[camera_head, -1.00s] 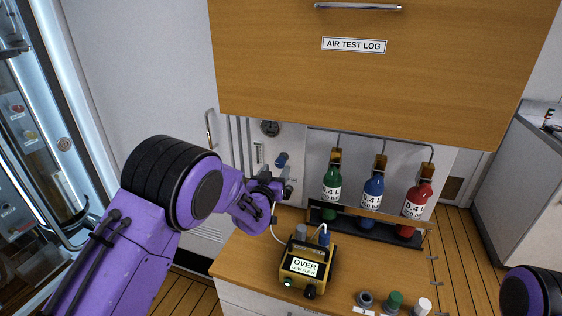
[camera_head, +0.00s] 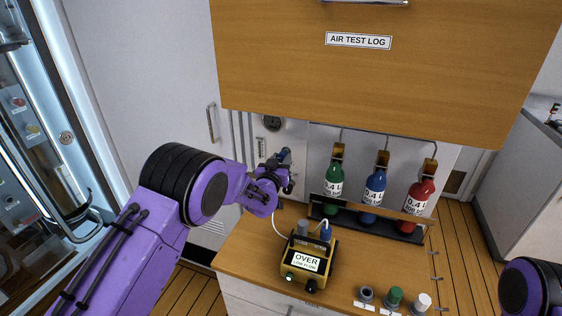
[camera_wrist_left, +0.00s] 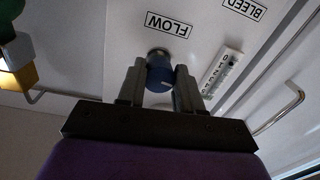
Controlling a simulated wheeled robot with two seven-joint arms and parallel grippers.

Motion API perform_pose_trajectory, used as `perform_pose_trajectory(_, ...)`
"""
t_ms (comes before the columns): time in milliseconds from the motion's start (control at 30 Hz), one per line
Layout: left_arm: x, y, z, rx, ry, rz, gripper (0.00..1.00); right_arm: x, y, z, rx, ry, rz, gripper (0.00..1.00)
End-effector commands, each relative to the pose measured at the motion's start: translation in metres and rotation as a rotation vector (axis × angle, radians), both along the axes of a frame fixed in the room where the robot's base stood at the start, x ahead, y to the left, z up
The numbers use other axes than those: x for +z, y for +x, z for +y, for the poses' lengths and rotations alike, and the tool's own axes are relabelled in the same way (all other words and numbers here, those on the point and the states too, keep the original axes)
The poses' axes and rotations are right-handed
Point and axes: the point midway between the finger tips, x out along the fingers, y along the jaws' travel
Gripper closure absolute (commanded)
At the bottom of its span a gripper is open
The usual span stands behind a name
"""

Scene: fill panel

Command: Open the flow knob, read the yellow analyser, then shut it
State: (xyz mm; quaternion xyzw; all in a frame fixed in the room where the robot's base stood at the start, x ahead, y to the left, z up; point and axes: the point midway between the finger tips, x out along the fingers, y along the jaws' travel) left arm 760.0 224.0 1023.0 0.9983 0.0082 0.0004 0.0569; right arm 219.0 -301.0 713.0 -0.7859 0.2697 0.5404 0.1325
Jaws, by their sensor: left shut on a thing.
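The blue flow knob (camera_wrist_left: 160,74) sits on the white panel under the FLOW label in the left wrist view. My left gripper (camera_wrist_left: 160,78) is shut on it, one finger on each side. A pale pointer mark shows on the knob's face. In the head view the knob (camera_head: 285,155) shows just above my left gripper (camera_head: 284,172), which partly hides it. The yellow analyser (camera_head: 309,262) stands on the wooden bench, and its screen reads "OVER" with a smaller line that looks like "LOW FLOW". My right gripper is out of view.
Green, blue (camera_head: 375,188) and red bottles stand in a black rack at the back of the bench. Several caps (camera_head: 395,297) sit at the front right edge. A wooden cabinet (camera_head: 370,85) marked AIR TEST LOG overhangs the bench. A gauge (camera_head: 272,123) is on the panel.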

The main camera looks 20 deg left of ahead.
Motion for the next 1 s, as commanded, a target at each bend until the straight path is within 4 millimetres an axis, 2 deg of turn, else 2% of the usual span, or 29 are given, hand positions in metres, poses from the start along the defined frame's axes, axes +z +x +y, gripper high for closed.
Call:
perform_pose_trajectory(267, -0.001, 0.0, 0.0, 0.0, -0.113, 0.003, 0.96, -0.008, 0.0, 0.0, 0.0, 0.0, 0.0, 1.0)
perform_pose_trajectory(700, -0.001, 0.0, -0.001, 0.001, -0.417, 0.014, 0.96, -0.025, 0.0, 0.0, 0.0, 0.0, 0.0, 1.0)
perform_pose_trajectory(1000, 0.001, 0.0, -0.001, -0.001, -0.533, 0.017, 0.96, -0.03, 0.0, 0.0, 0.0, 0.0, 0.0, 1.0)
